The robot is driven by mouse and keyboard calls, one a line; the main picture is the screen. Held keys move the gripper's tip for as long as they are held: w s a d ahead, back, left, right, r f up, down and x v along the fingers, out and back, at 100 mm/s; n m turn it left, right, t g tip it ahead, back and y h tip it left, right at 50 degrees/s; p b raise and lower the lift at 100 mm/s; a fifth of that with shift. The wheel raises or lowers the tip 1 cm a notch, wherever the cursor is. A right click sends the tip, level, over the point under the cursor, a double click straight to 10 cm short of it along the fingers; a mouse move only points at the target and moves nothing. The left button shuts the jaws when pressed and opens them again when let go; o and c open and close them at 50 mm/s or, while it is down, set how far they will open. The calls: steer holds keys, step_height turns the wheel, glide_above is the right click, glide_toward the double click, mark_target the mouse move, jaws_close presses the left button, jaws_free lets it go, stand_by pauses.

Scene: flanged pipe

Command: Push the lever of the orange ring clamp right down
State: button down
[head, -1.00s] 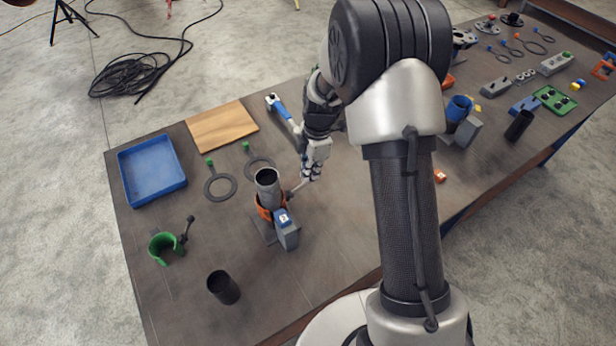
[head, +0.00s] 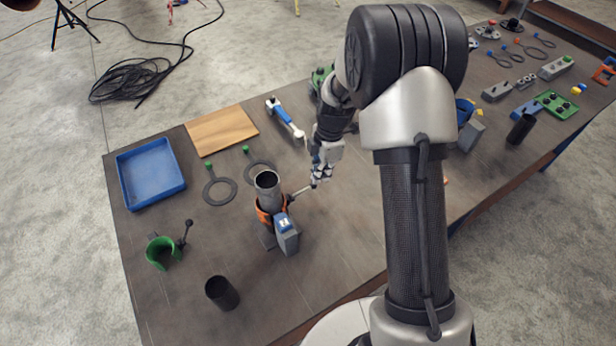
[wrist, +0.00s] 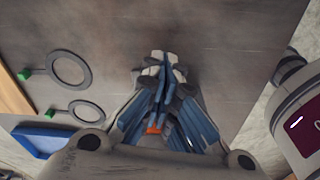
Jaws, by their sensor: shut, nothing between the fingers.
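The orange ring clamp (head: 264,214) sits around a grey upright pipe (head: 267,190) on a grey stand with a blue block marked 2. Its grey lever (head: 300,191) sticks out to the right, with its outer end at my fingertips. My gripper (head: 317,184) is shut and empty at that end; the head view does not clearly show whether it touches from above. In the wrist view my shut fingers (wrist: 163,65) fill the middle. A small orange patch (wrist: 153,128) shows between the finger links, and the lever is hidden there.
Two grey rings with green tabs (head: 220,191) lie behind the pipe. A green clamp (head: 162,252) and a black tube (head: 222,293) stand at the left front. A blue tray (head: 150,200), a wooden board (head: 222,145) and a blue-handled tool (head: 285,118) lie further back.

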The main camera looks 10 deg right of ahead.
steer(key=shift+a, duration=0.1)
step_height(320, 180, up, 12)
steer(key=d, duration=0.1)
stand_by(0.4)
steer(key=shift+d, duration=0.1)
stand_by(0.4)
